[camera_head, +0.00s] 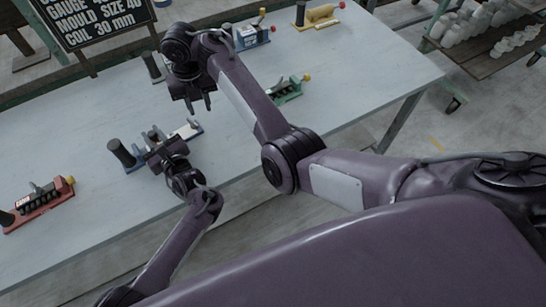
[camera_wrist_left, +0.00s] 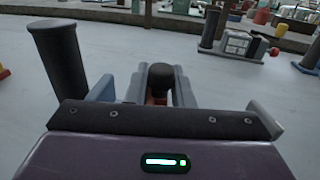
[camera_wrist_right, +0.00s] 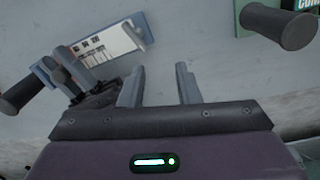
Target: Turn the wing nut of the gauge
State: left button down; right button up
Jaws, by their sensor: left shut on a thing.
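The gauge with the blue base (camera_head: 133,166) lies on the table, with a dark upright cylinder (camera_head: 121,153) at its left end and a white scale plate (camera_wrist_right: 99,45). My left gripper (camera_head: 154,134) is over its middle. In the left wrist view its two fingers (camera_wrist_left: 160,92) are shut on a dark, round-topped knob (camera_wrist_left: 160,73). Whether this knob is the wing nut cannot be made out, as the fingers hide its sides. My right gripper (camera_head: 199,108) is open and empty above the table, to the right of and beyond the left one; its fingers (camera_wrist_right: 158,85) stand apart.
Other gauges stand around: red (camera_head: 42,205) at left, green (camera_head: 288,92) at right, blue (camera_head: 252,38) and yellow (camera_head: 318,17) at the back. A black sign (camera_head: 95,20) reads partly "MOULD SIZE 40, COIL 30 mm". A shelf trolley (camera_head: 490,60) stands right. The table's right end is clear.

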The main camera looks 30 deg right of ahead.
jog(key=s+d+f+m, duration=0.2)
jog(key=m, duration=0.1)
jog(key=s+d+f+m, duration=0.2)
jog(key=d+m, duration=0.1)
jog(key=m, duration=0.1)
jog(key=s+d+f+m+t, duration=0.1)
jog(key=s+d+f+m, duration=0.1)
jog(key=s+f+m, duration=0.1)
jog(key=shift+d+m, duration=0.15)
jog(key=shift+m, duration=0.55)
jog(key=s+d+m, duration=0.1)
jog(key=m, duration=0.1)
jog(key=s+d+m, duration=0.1)
jog(key=s+m, duration=0.1)
jog(key=s+d+f+m, duration=0.1)
jog(key=s+m, duration=0.1)
jog(key=shift+s+f+t, duration=0.1)
jog(key=shift+s+t, duration=0.15)
jog(key=shift+t, duration=0.05)
jog(key=s+d+m, duration=0.2)
jog(key=s+m, duration=0.4)
jog(key=shift+s+m+t, duration=0.3)
jog(key=shift+t, duration=0.1)
pick_arm(q)
jog(key=c, duration=1.2)
grip_release()
